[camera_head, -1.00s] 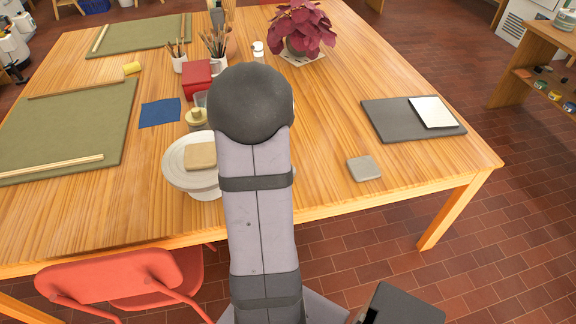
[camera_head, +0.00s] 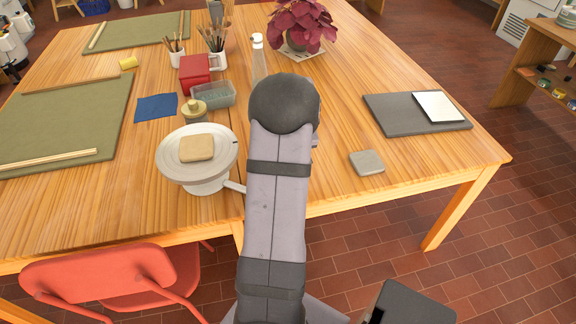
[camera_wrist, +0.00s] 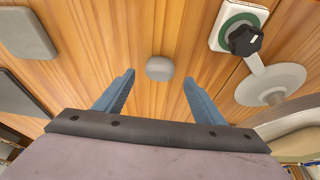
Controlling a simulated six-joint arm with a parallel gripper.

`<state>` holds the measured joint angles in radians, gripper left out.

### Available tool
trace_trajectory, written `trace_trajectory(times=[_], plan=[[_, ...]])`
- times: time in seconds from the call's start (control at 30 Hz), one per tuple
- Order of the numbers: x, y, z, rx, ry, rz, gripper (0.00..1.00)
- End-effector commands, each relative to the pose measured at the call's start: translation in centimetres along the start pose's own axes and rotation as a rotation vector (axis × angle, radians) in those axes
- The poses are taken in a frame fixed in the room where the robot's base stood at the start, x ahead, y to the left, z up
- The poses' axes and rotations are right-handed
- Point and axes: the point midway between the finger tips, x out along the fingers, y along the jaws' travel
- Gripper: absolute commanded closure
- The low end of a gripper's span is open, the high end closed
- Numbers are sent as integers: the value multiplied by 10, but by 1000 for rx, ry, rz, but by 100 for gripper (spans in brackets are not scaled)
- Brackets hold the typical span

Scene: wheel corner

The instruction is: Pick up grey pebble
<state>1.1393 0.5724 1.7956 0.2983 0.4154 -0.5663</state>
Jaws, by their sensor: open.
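A small rounded grey pebble (camera_wrist: 160,68) lies on the wooden table in the wrist view. It is ahead of my gripper (camera_wrist: 158,82), roughly centred between the two blue fingers. The fingers are spread wide and nothing is between them; a gap to the pebble shows. In the head view my own arm hides both the gripper and the pebble.
A grey square tile (camera_head: 367,162) and a dark slab (camera_head: 405,115) with a white sheet (camera_head: 438,107) lie right of my arm. A white turntable (camera_head: 170,163) bearing a tan block (camera_head: 197,148) stands left. A clear bottle (camera_head: 259,65) and plant (camera_head: 300,25) are behind.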

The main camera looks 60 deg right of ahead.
Motion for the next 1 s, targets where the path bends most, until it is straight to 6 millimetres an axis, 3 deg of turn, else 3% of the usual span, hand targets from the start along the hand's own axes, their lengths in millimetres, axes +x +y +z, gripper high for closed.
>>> trace_trajectory(times=[0.17,0.6,0.9,0.93,1.0], plan=[[5,0,0,-1,0,0,37],[48,1,3,-1,0,0,37],[52,1,4,-1,1,0,37],[52,1,4,-1,1,0,39],[52,1,4,-1,1,0,56]])
